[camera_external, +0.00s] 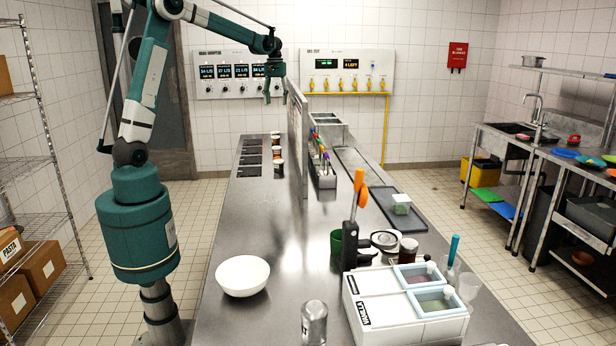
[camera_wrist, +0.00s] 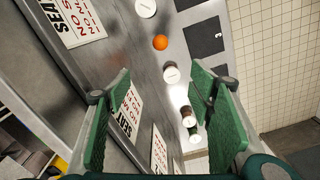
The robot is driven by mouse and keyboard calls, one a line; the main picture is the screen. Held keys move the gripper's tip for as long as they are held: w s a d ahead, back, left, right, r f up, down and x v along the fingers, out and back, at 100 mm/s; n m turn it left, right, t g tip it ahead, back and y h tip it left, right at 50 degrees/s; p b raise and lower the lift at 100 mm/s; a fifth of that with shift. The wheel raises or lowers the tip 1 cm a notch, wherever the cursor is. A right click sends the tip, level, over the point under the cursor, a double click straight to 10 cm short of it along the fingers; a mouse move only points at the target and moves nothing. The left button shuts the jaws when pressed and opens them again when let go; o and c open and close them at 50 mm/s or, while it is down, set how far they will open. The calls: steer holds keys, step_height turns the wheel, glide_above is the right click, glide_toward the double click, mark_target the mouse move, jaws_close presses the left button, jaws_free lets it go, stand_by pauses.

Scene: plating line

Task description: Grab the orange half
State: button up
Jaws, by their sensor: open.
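A round orange piece (camera_wrist: 160,42), which looks like the orange half, lies on the steel counter in the wrist view, beyond my fingertips and between white-lidded containers. I cannot tell it apart clearly in the external view. My gripper (camera_wrist: 160,78) is open and empty, with its green fingers spread on both sides of the wrist view. In the external view my gripper (camera_external: 274,93) hangs high above the far end of the counter, well apart from the orange piece. Nothing covers the orange piece in the wrist view.
White-lidded jars (camera_wrist: 170,73) stand close to the orange piece. Dark square panels (camera_wrist: 205,38) lie beside them. An upright divider (camera_external: 297,130) with signs runs along the counter. A white bowl (camera_external: 243,275) and a white bin box (camera_external: 405,300) stand at the near end.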

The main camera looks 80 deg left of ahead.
step_height(320, 180, down, 25)
steer(key=shift+d+f, duration=0.15)
steer(key=shift+f, duration=0.2)
steer(key=shift+f, duration=0.15)
steer(key=shift+f, duration=1.15)
steer(key=shift+f, duration=0.1)
steer(key=shift+f, duration=2.5)
steer(key=c, duration=1)
